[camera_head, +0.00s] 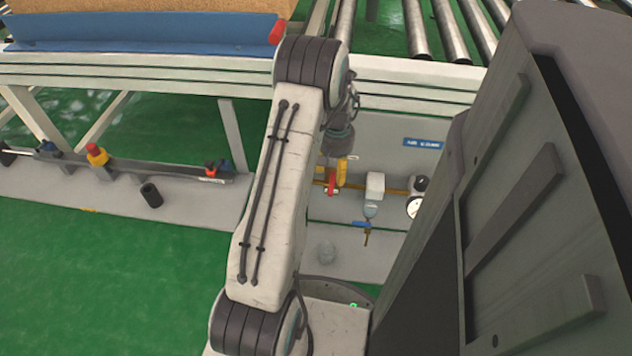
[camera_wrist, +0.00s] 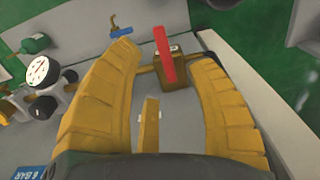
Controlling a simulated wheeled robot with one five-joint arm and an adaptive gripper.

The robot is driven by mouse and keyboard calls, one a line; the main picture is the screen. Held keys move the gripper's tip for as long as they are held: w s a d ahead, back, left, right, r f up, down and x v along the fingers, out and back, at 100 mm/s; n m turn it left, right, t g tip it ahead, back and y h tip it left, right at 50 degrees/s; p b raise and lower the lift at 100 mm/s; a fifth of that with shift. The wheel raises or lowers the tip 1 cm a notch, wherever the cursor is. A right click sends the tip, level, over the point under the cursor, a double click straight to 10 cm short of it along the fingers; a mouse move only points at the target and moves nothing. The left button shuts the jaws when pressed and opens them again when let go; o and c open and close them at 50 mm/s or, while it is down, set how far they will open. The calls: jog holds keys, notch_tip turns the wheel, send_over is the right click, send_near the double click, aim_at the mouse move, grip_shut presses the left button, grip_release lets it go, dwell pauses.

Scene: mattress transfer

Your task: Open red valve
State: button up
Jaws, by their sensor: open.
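The red valve handle (camera_wrist: 165,55) is a narrow bar on a brownish valve body (camera_wrist: 170,73) in the wrist view, and it lies in the gap between my fingertips. In the head view the red handle (camera_head: 331,182) shows on the brass pipe, just below my gripper. My gripper (camera_wrist: 164,42) has its two yellow fingers spread apart, with nothing clamped between them. In the head view the gripper (camera_head: 341,171) is small and partly hidden by my wrist. Whether a finger touches the handle cannot be told.
A blue-handled tap (camera_head: 362,224), a white filter unit (camera_head: 375,186) and a round gauge (camera_head: 414,207) sit right of the red handle. A blue sign (camera_head: 423,143) is on the panel above. A roller conveyor (camera_head: 413,30) runs overhead. Green floor (camera_head: 120,280) is open at left.

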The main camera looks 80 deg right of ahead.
aim_at(333, 187)
jog(key=shift+f+b, duration=1.25)
jog(key=shift+f, duration=2.3)
grip_shut()
